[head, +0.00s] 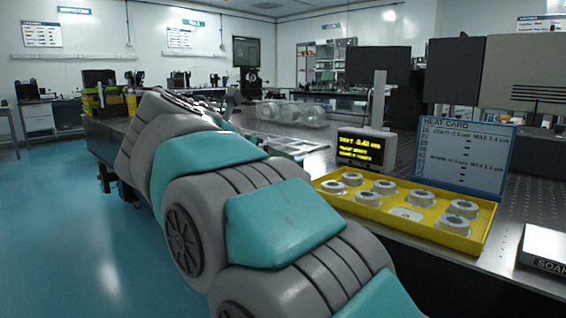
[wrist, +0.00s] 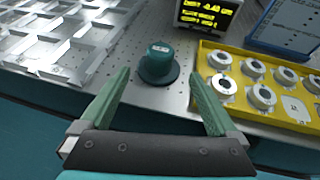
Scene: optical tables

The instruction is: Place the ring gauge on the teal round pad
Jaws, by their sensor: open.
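My gripper (wrist: 158,76) is open in the wrist view, its two green fingers spread and nothing between them. Just beyond the fingertips stands a teal round piece (wrist: 158,60) with a small white label on top, on a wider dark disc. It looks like the teal round pad; I see no metal ring on it. Several silver ring gauges (wrist: 261,97) sit in a yellow tray (wrist: 204,72), right of my right finger. They also show in the head view (head: 384,187). Which gauge is meant cannot be told. My arm hides the gripper and pad in the head view.
A display with yellow text (head: 366,149) and a blue heat card board (head: 468,156) stand behind the tray. A metal frame rack (wrist: 62,40) lies left of the pad. A white box (head: 543,246) is at the right edge. One tray place holds a white label (head: 408,213).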

